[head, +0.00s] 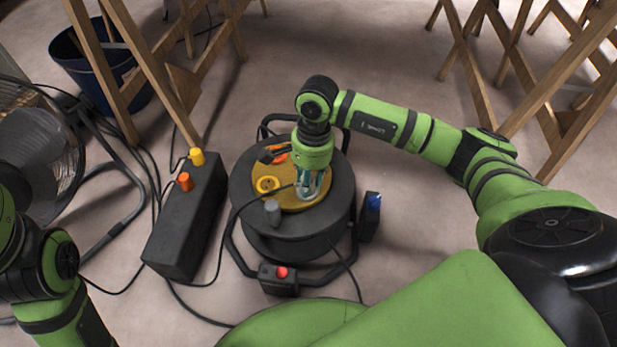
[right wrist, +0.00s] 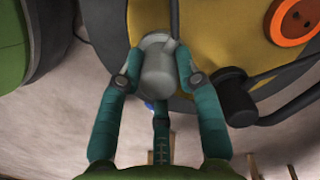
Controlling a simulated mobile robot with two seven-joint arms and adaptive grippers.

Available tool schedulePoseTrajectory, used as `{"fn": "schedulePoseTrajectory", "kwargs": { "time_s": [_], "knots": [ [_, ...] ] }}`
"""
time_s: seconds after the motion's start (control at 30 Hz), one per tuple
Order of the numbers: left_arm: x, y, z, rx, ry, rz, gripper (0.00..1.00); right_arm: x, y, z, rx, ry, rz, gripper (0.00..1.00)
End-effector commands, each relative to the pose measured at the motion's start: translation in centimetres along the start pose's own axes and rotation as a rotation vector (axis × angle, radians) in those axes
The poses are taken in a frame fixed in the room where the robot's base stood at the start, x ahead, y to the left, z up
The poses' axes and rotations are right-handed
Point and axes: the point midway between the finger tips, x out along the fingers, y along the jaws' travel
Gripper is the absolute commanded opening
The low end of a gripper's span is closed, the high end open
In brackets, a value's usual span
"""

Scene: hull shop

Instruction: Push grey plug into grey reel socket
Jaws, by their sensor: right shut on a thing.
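The grey plug (right wrist: 158,68) is between the teal fingers of my right gripper (right wrist: 158,82) in the right wrist view. In the head view my right gripper (head: 309,188) points down over the right part of the yellow disc (head: 292,206) on the black cable reel (head: 265,230). A thin cable runs left from the gripper. The disc carries a yellow socket (head: 267,185) and an orange socket (right wrist: 293,20). My left gripper is out of view.
A black box (head: 187,225) with orange and yellow plugs stands left. Small boxes with red (head: 278,279) and blue (head: 371,214) parts sit close by. Cables cross the floor; wooden trestles stand behind.

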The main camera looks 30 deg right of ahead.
Motion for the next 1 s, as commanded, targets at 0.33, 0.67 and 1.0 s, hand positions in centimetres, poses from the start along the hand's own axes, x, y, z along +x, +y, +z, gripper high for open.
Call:
{"fn": "schedulePoseTrajectory", "kwargs": {
  "time_s": [0.33,0.67,1.0],
  "knots": [
    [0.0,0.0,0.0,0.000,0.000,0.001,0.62,0.0,0.0,0.0,0.000,0.000,0.000,0.62],
    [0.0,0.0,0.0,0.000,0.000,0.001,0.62,-2.8,-0.1,-0.1,-0.001,0.002,-0.004,0.62],
    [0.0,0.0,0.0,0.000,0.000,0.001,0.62,-9.7,-0.1,0.0,0.000,0.002,-0.004,0.62]
  ]
}}
